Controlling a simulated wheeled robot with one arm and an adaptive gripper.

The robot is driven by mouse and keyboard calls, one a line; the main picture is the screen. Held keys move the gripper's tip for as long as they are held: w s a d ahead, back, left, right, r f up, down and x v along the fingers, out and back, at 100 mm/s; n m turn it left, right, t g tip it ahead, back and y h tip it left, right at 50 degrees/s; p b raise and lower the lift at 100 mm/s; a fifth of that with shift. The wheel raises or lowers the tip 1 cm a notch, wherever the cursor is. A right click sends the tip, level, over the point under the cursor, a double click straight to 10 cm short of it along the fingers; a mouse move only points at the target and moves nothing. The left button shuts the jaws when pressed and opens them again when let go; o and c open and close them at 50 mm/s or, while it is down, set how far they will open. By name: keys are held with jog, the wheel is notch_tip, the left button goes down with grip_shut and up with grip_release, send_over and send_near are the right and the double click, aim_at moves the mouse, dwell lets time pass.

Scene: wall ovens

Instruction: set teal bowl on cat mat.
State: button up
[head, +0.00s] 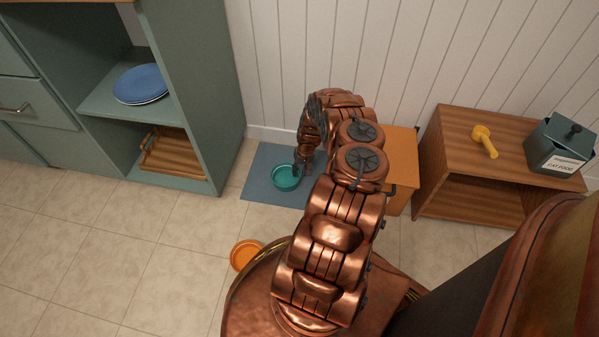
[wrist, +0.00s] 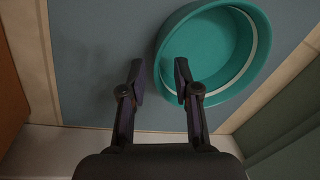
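The teal bowl (head: 286,181) is upright at the blue-grey cat mat (head: 262,167), over its front part, and looks to rest on it. In the wrist view, the bowl (wrist: 215,55) appears above the mat (wrist: 95,60). My gripper (wrist: 160,78) has its two fingers apart with a gap between them. The right finger overlaps the bowl's near-left rim, and the left finger is over bare mat. I cannot tell whether the right finger touches the bowl. In the head view my gripper (head: 302,162) is low beside the bowl, partly hidden by my arm.
An orange bowl (head: 246,254) is on the tiles close to my base. A teal shelf unit (head: 215,100) with a blue plate (head: 140,84) and wooden tray (head: 172,153) stands left. An orange cabinet (head: 400,160) and wooden bench (head: 455,140) with a cat-food box (head: 560,148) and yellow scoop (head: 485,140) stand right.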

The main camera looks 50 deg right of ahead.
jog(key=a+r+n+g+p, duration=0.1)
jog(key=a+r+p, duration=0.15)
jog(key=r, duration=1.25)
jog(key=a+r+n+g+p, duration=0.1)
jog(key=a+r, duration=0.2)
jog(key=r, duration=1.1)
jog(key=s+a+r+n+g+h, duration=0.1)
jog(key=s+a+r, duration=0.1)
jog(key=a+r, duration=1.35)
jog(key=s+a+r+n+g, duration=0.1)
jog(key=s+a+r, duration=0.4)
jog(key=a, duration=0.2)
jog(key=s+a+r+n, duration=0.1)
jog(key=s+a+r, duration=0.45)
jog(key=a, duration=0.25)
jog(key=s+a+r+n, duration=0.1)
jog(key=s+a, duration=0.2)
jog(key=s, duration=0.3)
jog(key=s+a+r+n+g, duration=0.1)
jog(key=s+a+n, duration=0.1)
jog(key=s+a, duration=0.2)
jog(key=s, duration=0.3)
jog(key=shift+s+a, duration=0.15)
jog(key=shift+a, duration=0.15)
jog(key=shift+r, duration=0.15)
